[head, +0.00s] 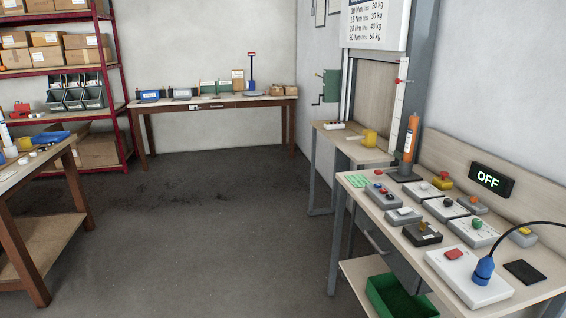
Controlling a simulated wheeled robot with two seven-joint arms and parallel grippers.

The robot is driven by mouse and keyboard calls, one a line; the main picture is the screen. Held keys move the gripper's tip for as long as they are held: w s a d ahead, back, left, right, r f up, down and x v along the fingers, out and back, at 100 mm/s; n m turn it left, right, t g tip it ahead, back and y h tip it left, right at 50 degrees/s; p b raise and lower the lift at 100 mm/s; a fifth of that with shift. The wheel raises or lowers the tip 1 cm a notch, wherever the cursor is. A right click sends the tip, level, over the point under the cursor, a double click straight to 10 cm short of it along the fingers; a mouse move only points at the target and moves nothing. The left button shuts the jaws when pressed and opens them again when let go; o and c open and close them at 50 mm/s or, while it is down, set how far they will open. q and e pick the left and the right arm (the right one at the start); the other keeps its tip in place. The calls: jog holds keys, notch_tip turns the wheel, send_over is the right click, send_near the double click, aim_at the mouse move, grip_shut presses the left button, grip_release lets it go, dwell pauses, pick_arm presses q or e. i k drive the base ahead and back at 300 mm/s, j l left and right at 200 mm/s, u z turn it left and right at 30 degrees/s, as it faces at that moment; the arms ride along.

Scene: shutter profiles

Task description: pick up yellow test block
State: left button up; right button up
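I cannot tell for certain which is the yellow test block. Neither of my grippers is in view.
The right workbench holds several switch boxes, an orange cylinder (411,138), an OFF display (491,180) and a blue plug on a cable (484,270). A green bin (375,292) is below. A wooden bench (20,180) stands left. The middle floor (210,220) is clear.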

aim_at(369, 137)
jog(key=i, duration=1.9)
